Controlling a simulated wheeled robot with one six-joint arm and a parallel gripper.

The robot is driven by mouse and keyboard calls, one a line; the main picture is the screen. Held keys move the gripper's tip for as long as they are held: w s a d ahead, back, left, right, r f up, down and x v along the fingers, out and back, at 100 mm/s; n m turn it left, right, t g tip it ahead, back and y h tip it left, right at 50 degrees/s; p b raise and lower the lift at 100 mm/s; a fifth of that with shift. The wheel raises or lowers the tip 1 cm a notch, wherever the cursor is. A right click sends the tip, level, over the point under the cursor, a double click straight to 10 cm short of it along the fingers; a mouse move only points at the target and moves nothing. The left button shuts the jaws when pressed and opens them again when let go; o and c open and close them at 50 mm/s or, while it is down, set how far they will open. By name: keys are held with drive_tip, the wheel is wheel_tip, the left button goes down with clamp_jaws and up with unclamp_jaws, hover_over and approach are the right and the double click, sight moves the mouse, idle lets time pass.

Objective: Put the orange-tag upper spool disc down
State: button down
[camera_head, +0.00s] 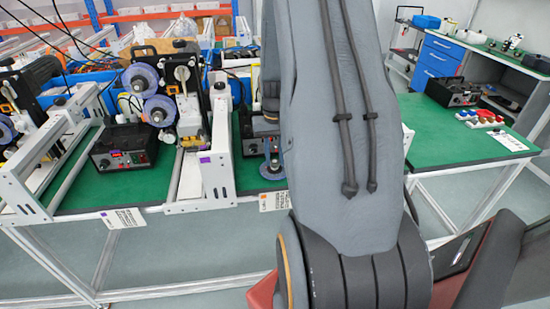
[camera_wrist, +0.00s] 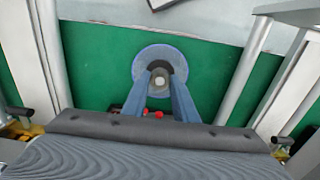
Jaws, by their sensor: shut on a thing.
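A pale blue, translucent spool disc with a dark hub and light centre shows in the wrist view (camera_wrist: 143,61). My gripper (camera_wrist: 160,82) is shut on its hub, with the two blue-grey fingers coming in from below. In the head view the disc (camera_head: 272,169) is over the green table top near the front edge, partly hidden by my arm. I cannot tell whether it touches the table. A white card with an orange mark (camera_head: 275,201) hangs on the table's front edge just below it.
White frame rails (camera_wrist: 245,72) stand on both sides of the disc. Left of it is a machine with two purple-blue spool discs (camera_head: 140,79) and a black control box (camera_head: 123,147). A second green table (camera_head: 450,135) stands right. Some green surface around the disc is bare.

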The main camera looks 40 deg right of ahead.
sight(275, 161)
drive_tip(key=shift+f, duration=0.6)
drive_tip(key=c, duration=1.4)
unclamp_jaws()
drive_tip(key=shift+c, duration=0.2)
drive_tip(key=shift+r, duration=0.1)
wheel_tip(275, 161, up, 12)
drive_tip(key=b, duration=0.3)
drive_tip(key=shift+s, duration=0.1)
